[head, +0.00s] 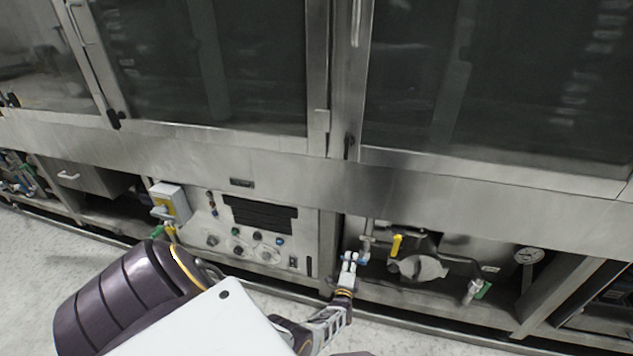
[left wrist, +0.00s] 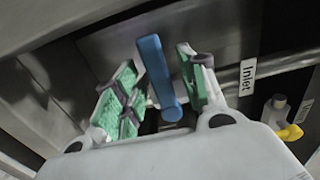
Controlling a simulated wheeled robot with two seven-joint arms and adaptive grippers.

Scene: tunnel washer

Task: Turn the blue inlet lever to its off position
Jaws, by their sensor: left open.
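The blue inlet lever (left wrist: 155,70) stands out between the two open fingers of my left gripper (left wrist: 160,90) in the left wrist view. My right gripper is not in view.
A yellow lever (head: 397,245) and a round grey valve body (head: 418,268) are to the right of the gripper. A dial gauge (head: 529,256) is farther right. A control panel (head: 262,225) is to the left. A metal frame post (head: 328,245) stands close to the gripper's left.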

